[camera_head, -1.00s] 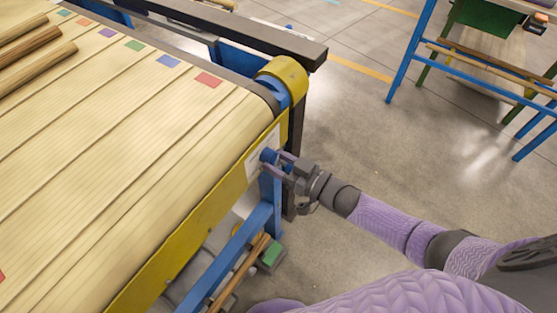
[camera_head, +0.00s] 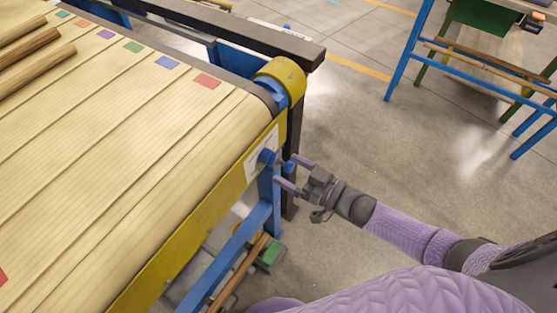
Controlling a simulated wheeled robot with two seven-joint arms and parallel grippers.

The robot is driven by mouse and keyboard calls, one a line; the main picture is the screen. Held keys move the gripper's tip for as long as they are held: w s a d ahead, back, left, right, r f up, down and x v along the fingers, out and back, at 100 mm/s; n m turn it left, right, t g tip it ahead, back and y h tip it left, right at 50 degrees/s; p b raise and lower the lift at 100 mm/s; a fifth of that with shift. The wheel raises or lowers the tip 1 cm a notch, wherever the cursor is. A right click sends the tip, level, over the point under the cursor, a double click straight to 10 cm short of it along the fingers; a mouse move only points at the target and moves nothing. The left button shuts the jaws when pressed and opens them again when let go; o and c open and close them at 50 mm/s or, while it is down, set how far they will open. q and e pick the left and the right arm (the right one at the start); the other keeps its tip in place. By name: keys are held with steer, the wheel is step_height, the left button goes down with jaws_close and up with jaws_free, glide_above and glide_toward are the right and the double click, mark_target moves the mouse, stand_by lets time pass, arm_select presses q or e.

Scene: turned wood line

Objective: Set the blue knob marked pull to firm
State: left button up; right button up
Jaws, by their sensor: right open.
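The blue knob (camera_head: 267,157) sits on a white label plate (camera_head: 257,160) on the yellow side of the conveyor, near its end roller. The plate's markings are too small to read, so I cannot tell the knob's setting. My right gripper (camera_head: 294,172) is open just to the right of the knob, its two purple fingers apart and pointing toward the conveyor side. Another small blue part (camera_head: 289,167) shows between the fingers; I cannot tell what it belongs to. The gripper holds nothing that I can see. My left gripper is not in view.
The conveyor belt (camera_head: 130,160) carries wooden rods (camera_head: 35,50) at the far left and coloured squares along its far edge. A blue leg (camera_head: 270,200) and brace stand below the knob. A blue rack (camera_head: 470,65) stands at upper right. Open concrete floor lies between.

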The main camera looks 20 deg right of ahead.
steer(key=v, duration=0.6)
steer(key=s+d+f+m+g+h, duration=0.2)
steer(key=s+f+h, duration=0.15)
steer(key=f, duration=0.45)
steer(key=s+d+f+m+g+h, duration=0.1)
steer(key=s+f+g+h, duration=0.15)
steer(key=f+h, duration=0.4)
steer(key=s+a+f+g, duration=0.1)
steer(key=s+f+g, duration=0.2)
steer(key=s, duration=0.5)
steer(key=s+a+f+g, duration=0.1)
steer(key=s+f+g, duration=0.2)
steer(key=s, duration=0.4)
steer(key=s+a+f+g+h, duration=0.1)
steer(key=s+f+g, duration=0.2)
steer(key=s+f, duration=0.2)
steer(key=s, duration=0.3)
steer(key=shift+s+f+m, duration=0.35)
steer(key=shift+m, duration=0.05)
steer(key=shift+w, duration=0.1)
